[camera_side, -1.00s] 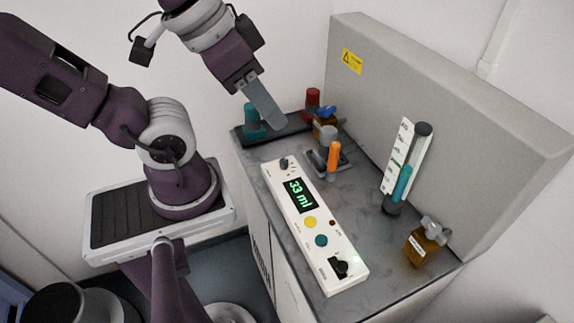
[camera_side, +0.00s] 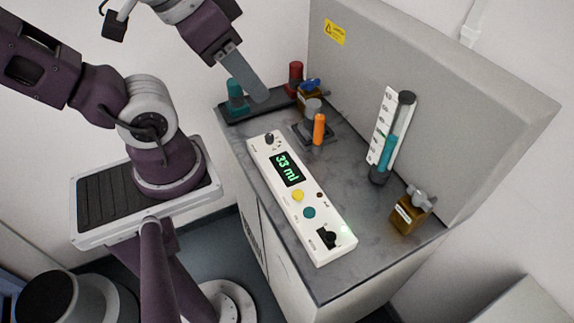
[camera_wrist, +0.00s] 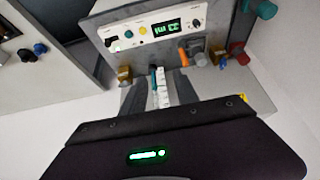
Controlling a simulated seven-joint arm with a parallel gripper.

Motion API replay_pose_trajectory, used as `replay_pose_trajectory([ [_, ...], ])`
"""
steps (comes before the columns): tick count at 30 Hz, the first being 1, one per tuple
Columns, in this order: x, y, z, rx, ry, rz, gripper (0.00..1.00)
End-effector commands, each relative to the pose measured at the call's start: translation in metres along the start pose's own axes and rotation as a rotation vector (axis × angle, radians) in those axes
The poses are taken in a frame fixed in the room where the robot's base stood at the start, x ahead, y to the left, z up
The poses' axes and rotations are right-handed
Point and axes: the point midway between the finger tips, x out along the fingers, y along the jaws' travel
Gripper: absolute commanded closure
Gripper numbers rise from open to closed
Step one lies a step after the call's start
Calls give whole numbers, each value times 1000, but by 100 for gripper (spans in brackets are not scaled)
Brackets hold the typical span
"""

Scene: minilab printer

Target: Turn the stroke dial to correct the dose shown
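The white control panel (camera_side: 265,160) lies on the bench and its green display (camera_side: 288,169) reads "33 ml". A small dark grey knob (camera_side: 270,138) with marks around it sits at the panel's far end. A black knob or switch (camera_side: 328,237) is at the near end. The labels are too small to read, so I cannot tell which is the stroke dial. In the wrist view the panel (camera_wrist: 140,37) appears upside down, with its display (camera_wrist: 167,28). My gripper (camera_side: 258,97) is above the bench's far end, apart from the panel. Its fingers (camera_wrist: 160,85) are spread and empty.
A yellow button (camera_side: 297,195) and a teal button (camera_side: 309,212) sit on the panel. Behind it stand an orange-topped post (camera_side: 319,130), a tube with teal liquid (camera_side: 387,152) and a brown bottle (camera_side: 405,215). A grey wall panel (camera_side: 430,120) backs the bench.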

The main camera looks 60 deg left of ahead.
Motion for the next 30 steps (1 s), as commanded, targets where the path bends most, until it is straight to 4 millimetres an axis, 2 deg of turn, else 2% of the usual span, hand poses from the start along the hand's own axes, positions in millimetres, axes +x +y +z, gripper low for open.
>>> replay_pose_trajectory([
  [4, 4, -2, -4, 12, -27, -3, 59],
  [7, 22, -13, -20, 67, -144, -14, 59],
  [10, 61, -34, -39, 162, -323, -24, 59],
  [13, 110, -59, -45, 266, -507, -22, 59],
  [15, 143, -76, -42, 334, -624, -14, 59],
  [19, 189, -102, -26, 433, -787, 7, 59],
  [21, 203, -110, -19, 465, -837, 16, 59],
  [26, 219, -117, -5, 488, -873, 25, 59],
  [30, 236, -122, 17, 486, -875, 26, 59],
])
